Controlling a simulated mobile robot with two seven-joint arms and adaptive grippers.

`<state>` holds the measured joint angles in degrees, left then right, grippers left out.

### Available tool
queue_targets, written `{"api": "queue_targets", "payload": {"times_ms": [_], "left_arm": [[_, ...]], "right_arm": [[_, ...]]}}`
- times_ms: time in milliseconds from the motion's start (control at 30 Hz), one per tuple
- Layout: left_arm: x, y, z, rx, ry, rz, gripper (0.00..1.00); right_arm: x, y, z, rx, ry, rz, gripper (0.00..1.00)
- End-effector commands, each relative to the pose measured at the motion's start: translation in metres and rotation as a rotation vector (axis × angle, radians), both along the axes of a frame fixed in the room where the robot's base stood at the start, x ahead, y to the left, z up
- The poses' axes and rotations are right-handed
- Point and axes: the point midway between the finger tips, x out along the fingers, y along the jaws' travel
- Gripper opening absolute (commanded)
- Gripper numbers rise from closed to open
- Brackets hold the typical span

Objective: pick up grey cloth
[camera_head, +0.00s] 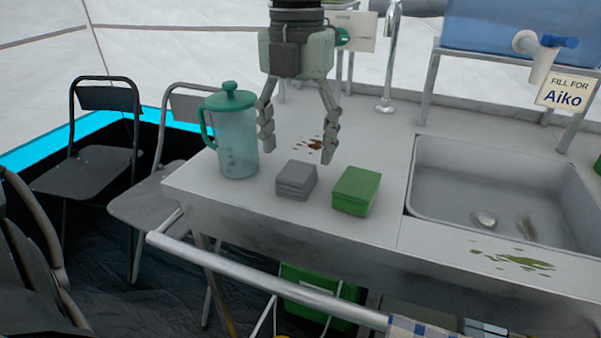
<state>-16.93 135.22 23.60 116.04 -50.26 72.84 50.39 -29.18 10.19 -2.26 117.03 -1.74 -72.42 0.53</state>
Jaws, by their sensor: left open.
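The grey cloth (296,180) is a small folded stack lying on the metal counter (235,200), near its front edge. A green folded cloth (356,191) lies just to its right, with a narrow gap between them. My left gripper (297,150) points down above the counter, its fingers spread open and empty. Its fingertips appear above and behind the grey cloth in the picture, apart from it. My right gripper is not in view.
A pitcher with a green lid (233,135) stands left of the grey cloth. A sink (495,190) is at the right, with a tap (391,60) behind. Brown and green stains (515,261) mark the counter. Folding chairs (95,150) stand at the left.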

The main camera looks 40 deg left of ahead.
Motion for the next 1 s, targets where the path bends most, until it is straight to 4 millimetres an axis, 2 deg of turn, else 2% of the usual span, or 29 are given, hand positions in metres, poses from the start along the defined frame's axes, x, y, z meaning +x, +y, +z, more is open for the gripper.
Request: {"api": "queue_targets", "payload": {"times_ms": [300, 633, 1000], "left_arm": [[0.000, 0.001, -0.044, -0.001, 0.004, 0.000, 0.67], [0.000, 0.001, -0.051, -0.001, 0.000, 0.001, 0.66], [0.000, 0.001, -0.051, -0.001, 0.000, 0.001, 0.23]], "right_arm": [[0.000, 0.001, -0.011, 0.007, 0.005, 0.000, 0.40], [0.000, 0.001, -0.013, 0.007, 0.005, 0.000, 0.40], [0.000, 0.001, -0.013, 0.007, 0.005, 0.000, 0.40]]}}
